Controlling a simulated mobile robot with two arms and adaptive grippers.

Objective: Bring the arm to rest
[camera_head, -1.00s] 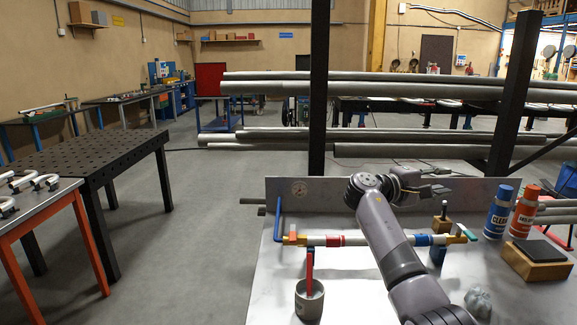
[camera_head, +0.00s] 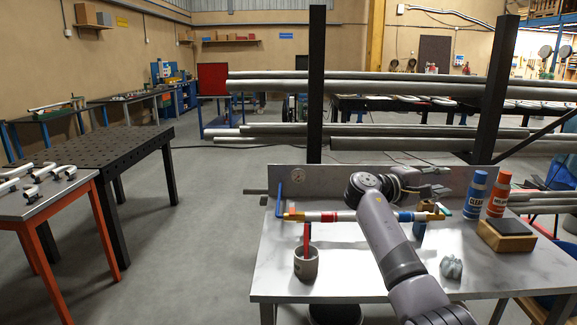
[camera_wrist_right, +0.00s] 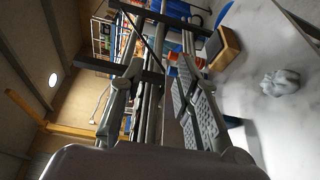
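My right arm reaches up over the marble-topped bench (camera_head: 345,270) from the lower right. Its gripper (camera_head: 440,191) is in the air near the upright back plate (camera_head: 320,180), above the pipe assembly (camera_head: 345,216). In the right wrist view the two fingers of the right gripper (camera_wrist_right: 160,100) stand apart with nothing between them. The pipe assembly has a white pipe with red and blue bands, brass ends and a blue handle, and my forearm hides part of it. My left gripper and arm are not in view.
A grey cup (camera_head: 305,266) with a red tool, a grey lump (camera_head: 451,267), a wood block with a dark pad (camera_head: 506,235), a blue can (camera_head: 475,195) and an orange can (camera_head: 498,194) stand on the bench.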

